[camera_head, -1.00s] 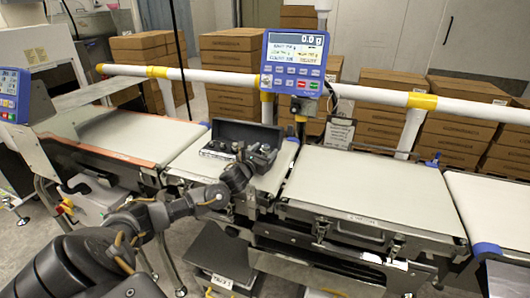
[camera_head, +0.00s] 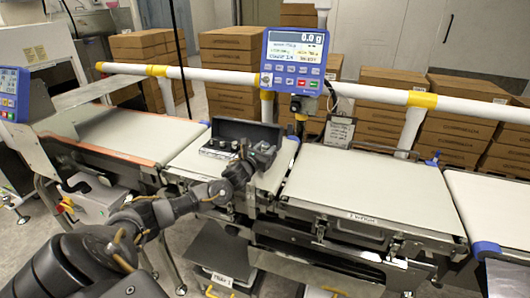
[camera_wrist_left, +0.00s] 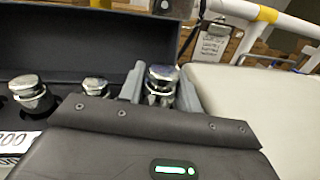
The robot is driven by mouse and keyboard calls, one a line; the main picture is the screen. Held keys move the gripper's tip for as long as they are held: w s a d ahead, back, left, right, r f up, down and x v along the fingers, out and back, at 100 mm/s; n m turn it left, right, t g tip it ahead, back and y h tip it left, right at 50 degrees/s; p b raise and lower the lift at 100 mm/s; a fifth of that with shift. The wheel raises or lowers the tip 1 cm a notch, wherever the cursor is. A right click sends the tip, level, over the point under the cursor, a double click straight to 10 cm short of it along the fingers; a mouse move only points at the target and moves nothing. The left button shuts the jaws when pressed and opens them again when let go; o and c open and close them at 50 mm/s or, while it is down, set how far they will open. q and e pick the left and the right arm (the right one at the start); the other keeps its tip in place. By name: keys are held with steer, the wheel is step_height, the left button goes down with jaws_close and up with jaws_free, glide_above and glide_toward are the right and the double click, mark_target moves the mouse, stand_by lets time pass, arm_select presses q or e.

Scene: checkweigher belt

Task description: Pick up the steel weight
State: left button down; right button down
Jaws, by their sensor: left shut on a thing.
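A steel weight (camera_wrist_left: 160,84) with a shiny knobbed top stands between the two grey fingers of my left gripper (camera_wrist_left: 158,92) in the left wrist view. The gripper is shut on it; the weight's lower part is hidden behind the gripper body. In the head view my left gripper (camera_head: 246,150) is at the right end of the open dark weight case (camera_head: 262,131), and the held weight is hard to make out. Other steel weights (camera_wrist_left: 28,90) stand in the case to the left of the held one. I cannot tell whether the held weight is clear of its slot.
The case stands on a pale belt section (camera_head: 186,153). A wide empty weighing belt (camera_head: 370,185) lies to the right. A blue display (camera_head: 295,62) reading 0.0 g and a white rail (camera_head: 365,95) stand behind. Stacked brown boxes (camera_head: 230,75) are farther back.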

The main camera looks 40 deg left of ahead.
arm_select(q)
steer(key=shift+r, duration=0.15)
